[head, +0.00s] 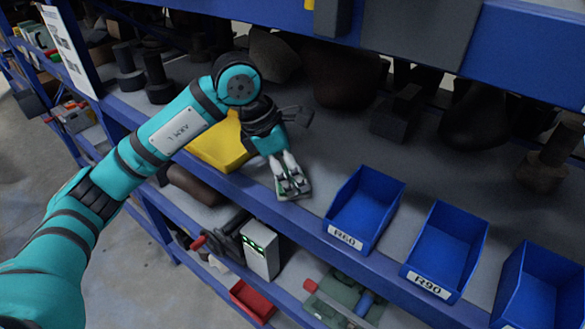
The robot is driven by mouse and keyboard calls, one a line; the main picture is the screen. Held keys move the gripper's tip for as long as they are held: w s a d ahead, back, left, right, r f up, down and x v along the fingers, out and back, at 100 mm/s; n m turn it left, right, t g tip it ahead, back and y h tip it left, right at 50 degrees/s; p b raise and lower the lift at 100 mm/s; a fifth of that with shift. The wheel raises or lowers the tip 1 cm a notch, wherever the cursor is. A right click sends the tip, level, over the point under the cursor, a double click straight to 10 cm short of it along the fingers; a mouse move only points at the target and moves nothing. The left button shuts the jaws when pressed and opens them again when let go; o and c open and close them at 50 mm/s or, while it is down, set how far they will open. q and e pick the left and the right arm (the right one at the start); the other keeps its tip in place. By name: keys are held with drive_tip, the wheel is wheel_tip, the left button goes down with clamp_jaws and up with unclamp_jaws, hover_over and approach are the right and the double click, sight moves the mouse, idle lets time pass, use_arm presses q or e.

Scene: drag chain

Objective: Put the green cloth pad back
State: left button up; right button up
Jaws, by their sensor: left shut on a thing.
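My left gripper (290,178) points down at the front of the blue rack's upper shelf, left of the blue bin marked R60. It is shut on a small, flat grey-green pad (304,195), which I take to be the green cloth pad. The fingers cover most of the pad, and I cannot tell whether it touches the shelf. My right gripper is out of view.
Blue bins R60 (366,205) and R90 (447,250) stand to the right. A yellow bin (215,150) is behind my left arm. Dark parts fill the shelf's back. Below are a white-and-green box (261,252) and a red tray (252,302).

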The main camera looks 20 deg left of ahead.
use_arm(q)
drive_tip(key=o, duration=1)
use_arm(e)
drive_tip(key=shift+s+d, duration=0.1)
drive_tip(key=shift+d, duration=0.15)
use_arm(q)
drive_tip(key=shift+r, duration=0.15)
drive_tip(key=shift+a+r, duration=0.15)
drive_tip(key=shift+r, duration=0.1)
drive_tip(key=b+v, duration=0.1)
drive_tip(key=v, duration=0.2)
drive_tip(key=shift+r+b, duration=0.1)
drive_tip(key=shift+b, duration=0.25)
drive_tip(key=shift+s+a+r+b, duration=0.15)
drive_tip(key=shift+s+a+b, duration=0.8)
drive_tip(key=shift+a, duration=0.9)
drive_tip(key=shift+s+a+r+b, duration=0.15)
drive_tip(key=shift+s+a+b, duration=0.75)
drive_tip(key=shift+a, duration=1)
drive_tip(key=shift+s+a+r+b, duration=0.15)
drive_tip(key=shift+s+a+b, duration=0.75)
drive_tip(key=shift+a, duration=0.95)
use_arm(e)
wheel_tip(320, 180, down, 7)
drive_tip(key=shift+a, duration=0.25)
use_arm(q)
drive_tip(key=shift+s, duration=0.1)
